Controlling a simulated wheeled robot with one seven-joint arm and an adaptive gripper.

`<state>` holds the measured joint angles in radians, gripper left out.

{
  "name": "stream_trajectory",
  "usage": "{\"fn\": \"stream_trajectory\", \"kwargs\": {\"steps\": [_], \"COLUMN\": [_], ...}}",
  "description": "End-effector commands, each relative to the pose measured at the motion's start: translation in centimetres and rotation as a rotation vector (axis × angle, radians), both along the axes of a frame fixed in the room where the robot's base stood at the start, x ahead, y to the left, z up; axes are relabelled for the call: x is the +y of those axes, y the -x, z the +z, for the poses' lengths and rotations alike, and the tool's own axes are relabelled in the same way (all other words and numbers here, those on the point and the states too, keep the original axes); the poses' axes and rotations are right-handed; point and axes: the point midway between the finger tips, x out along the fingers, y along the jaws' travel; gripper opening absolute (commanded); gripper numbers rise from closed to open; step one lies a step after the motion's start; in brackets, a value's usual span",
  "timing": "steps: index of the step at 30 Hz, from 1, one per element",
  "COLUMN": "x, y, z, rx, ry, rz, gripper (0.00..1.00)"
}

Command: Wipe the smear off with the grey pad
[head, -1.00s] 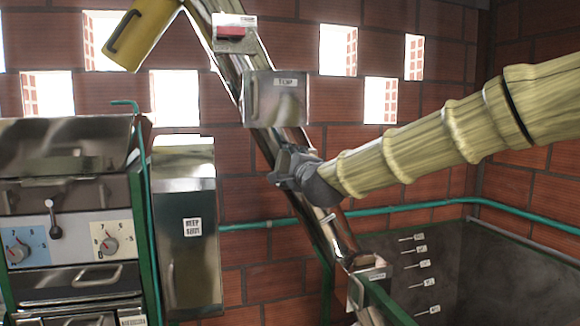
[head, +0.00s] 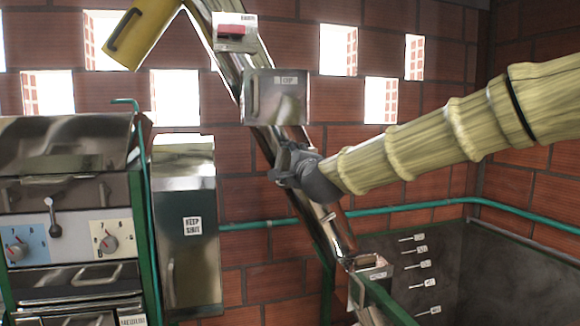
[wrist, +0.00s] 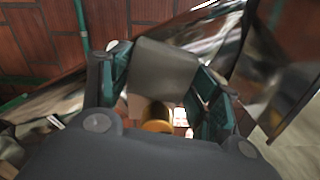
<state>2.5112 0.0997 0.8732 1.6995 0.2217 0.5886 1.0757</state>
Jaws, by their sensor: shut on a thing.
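My gripper (head: 285,166) is at the sloping steel elevator tube (head: 327,213), just below the steel box with a label on it (head: 262,112). In the wrist view its two teal-padded fingers (wrist: 163,84) are shut on the grey pad (wrist: 166,62), a flat grey block between them. The pad is hidden or too small to make out in the head view. I cannot tell whether the pad touches the tube. I cannot make out the smear for certain; reflections cover the steel.
A steel machine with dials (head: 68,235) and a tall steel cabinet (head: 188,250) stand at left. A teal pipe (head: 415,205) runs along the brick wall. A dark tank (head: 500,275) is at lower right. A yellow spout (head: 143,32) hangs at the top.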

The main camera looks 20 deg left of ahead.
Motion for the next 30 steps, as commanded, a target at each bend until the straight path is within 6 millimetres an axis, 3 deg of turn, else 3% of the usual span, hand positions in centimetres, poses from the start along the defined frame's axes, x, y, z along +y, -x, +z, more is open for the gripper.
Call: {"fn": "stream_trajectory", "kwargs": {"steps": [5,21,30], "x": [0.0,0.7,0.7], "y": [0.0,0.2,0.1], "z": [0.2,-2.0,-1.6], "rx": [0.000,0.001,0.000], "ry": [0.000,0.001,0.000], "rz": [0.000,-0.001,0.000], "gripper": [0.43,0.43,0.43]}}
